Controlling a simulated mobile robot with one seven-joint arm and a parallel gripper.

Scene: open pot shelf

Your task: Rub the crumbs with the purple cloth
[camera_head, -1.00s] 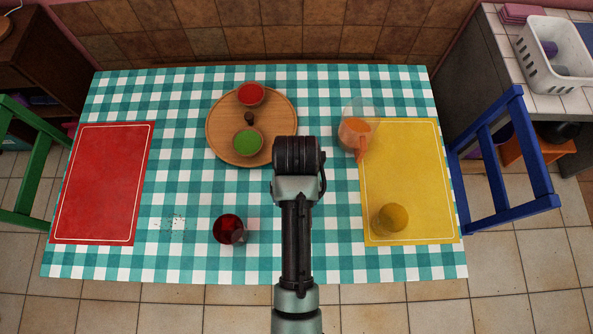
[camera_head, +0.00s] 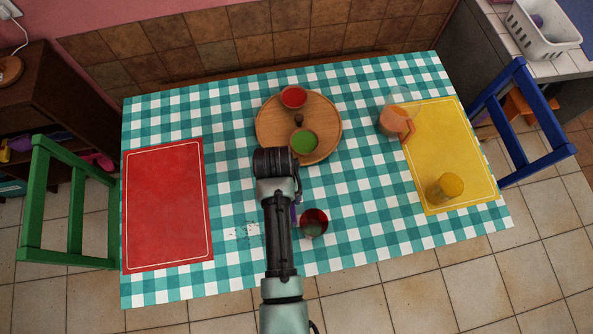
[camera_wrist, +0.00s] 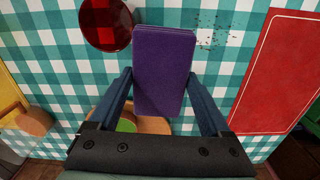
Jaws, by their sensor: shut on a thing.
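In the wrist view the purple cloth (camera_wrist: 163,70), a folded flat rectangle, is between the two fingers of my gripper (camera_wrist: 160,80), which is shut on it. The crumbs (camera_wrist: 213,30) are dark specks on the checked tablecloth, up and to the right of the cloth, apart from it in the picture. In the head view the crumbs (camera_head: 246,233) lie just left of my arm, between the red mat and a dark red glass. My arm hides the gripper there; only a sliver of purple shows beside it. The cloth's height above the table is unclear.
The dark red glass (camera_head: 313,222) stands close to the right of my arm. A round wooden board (camera_head: 330,130) holds red and green bowls. An orange jug (camera_head: 393,122) and a yellow glass (camera_head: 446,187) stand at the right. The red mat (camera_head: 165,205) is bare.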

